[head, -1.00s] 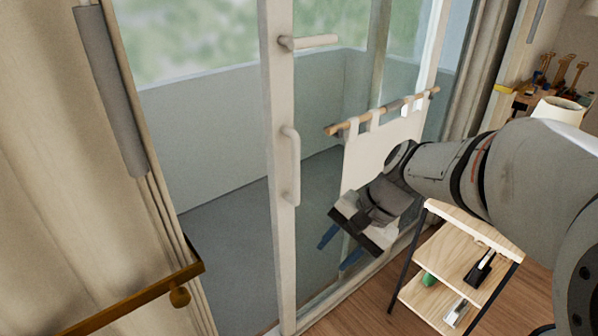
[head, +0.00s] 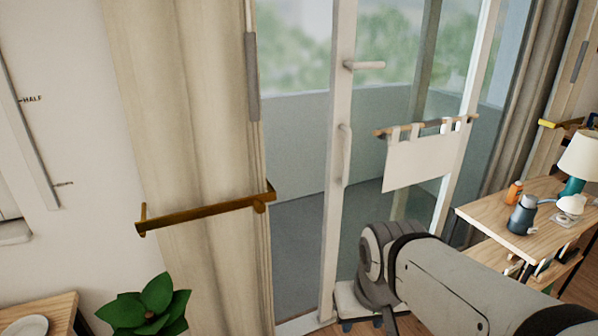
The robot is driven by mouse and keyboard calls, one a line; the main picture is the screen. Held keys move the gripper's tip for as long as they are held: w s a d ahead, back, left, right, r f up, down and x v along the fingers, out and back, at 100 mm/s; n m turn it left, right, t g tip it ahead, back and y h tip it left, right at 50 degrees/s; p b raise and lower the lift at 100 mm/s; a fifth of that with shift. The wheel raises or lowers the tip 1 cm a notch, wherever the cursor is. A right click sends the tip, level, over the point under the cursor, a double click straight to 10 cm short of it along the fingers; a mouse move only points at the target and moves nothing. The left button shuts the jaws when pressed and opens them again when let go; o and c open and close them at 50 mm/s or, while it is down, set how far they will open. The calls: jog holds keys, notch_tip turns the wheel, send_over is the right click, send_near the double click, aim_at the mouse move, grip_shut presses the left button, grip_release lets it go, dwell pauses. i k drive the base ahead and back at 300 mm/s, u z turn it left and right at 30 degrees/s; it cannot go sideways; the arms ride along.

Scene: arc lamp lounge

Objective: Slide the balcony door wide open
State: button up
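The balcony door is a glass panel with a white upright frame post (head: 338,215) on its left side. A vertical pull handle (head: 345,155) is on the post, and a lever-like handle (head: 363,65) sticks out above it. Left of the post, the balcony wall and floor show up to the curtain; I cannot tell whether glass covers that part. My gripper (head: 361,323) is low at the bottom edge, below the pull handle and apart from it. Its blue fingertips show apart with nothing between them; the rest is partly hidden by my wrist.
A white cloth (head: 417,164) hangs from a wooden rod (head: 425,127) in front of the glass. A beige curtain (head: 185,100) with a brass bar (head: 205,210) stands left. A plant (head: 148,308) is bottom left. A wooden shelf table (head: 530,230) with a lamp (head: 580,155) stands right.

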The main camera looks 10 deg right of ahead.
aim_at(345, 12)
jog(key=z, duration=0.05)
jog(key=k, duration=0.1)
jog(key=z, duration=0.6)
jog(key=i, duration=1.4)
jog(key=u, duration=0.1)
